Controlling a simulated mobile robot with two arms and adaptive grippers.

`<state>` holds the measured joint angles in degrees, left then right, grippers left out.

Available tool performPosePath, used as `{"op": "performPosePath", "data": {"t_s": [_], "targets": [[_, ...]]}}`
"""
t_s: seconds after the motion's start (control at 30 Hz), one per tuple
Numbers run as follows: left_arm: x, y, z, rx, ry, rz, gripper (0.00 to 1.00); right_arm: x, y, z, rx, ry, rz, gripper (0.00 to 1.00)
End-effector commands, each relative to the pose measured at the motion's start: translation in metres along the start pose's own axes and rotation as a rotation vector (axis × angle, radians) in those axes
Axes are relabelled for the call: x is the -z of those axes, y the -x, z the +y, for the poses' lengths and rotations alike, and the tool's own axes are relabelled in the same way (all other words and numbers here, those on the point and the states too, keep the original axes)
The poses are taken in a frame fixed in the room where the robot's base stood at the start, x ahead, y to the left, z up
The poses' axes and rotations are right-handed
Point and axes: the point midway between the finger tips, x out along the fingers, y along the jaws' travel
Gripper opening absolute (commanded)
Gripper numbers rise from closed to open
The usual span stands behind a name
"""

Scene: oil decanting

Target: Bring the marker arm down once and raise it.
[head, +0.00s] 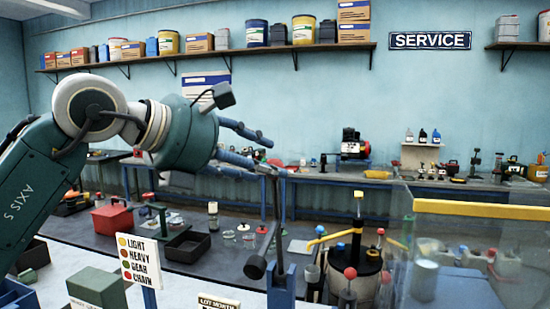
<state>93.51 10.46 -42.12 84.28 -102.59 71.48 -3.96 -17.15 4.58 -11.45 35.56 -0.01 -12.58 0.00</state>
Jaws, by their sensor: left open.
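A dark upright stand on a blue post (281,290) stands in the front middle, with thin rods rising to a short bar at its top. A slanting dark rod with a round black end (256,268) hangs low beside it; this looks like the marker arm, but I cannot tell surely. My left gripper (268,157) reaches in from the left with its two fingers apart, and its lower finger overlaps the top of the stand in the picture. I cannot tell whether they touch. My right gripper is out of view.
A sign listing light, heavy, gear and chain (140,262) stands at front left, and a lot month sign (218,303) at the bottom. A clear box with a yellow rim (480,210) fills the right.

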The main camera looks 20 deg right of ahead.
Motion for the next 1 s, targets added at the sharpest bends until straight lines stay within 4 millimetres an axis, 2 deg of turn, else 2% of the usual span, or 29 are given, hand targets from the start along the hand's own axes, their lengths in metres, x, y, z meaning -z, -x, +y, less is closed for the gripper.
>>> {"op": "performPosePath", "data": {"t_s": [0.03, 0.23, 0.6, 0.63, 0.87, 1.0], "targets": [[-0.003, -0.009, -0.001, 0.005, 0.002, 0.002, 0.49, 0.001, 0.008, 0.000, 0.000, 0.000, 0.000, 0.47], [-0.002, -0.033, 0.000, 0.002, 0.002, 0.000, 0.49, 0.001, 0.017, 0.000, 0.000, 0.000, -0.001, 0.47], [0.000, -0.041, -0.001, 0.002, 0.001, -0.001, 0.49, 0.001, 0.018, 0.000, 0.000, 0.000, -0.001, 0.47], [0.000, -0.041, -0.001, 0.002, 0.001, -0.001, 0.47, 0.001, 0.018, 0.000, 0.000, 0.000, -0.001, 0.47], [0.000, -0.041, -0.001, 0.002, 0.001, -0.002, 0.01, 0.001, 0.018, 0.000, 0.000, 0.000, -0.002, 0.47], [-0.001, -0.040, -0.001, 0.001, 0.000, -0.004, 0.00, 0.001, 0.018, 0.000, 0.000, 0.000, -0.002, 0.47]]}}
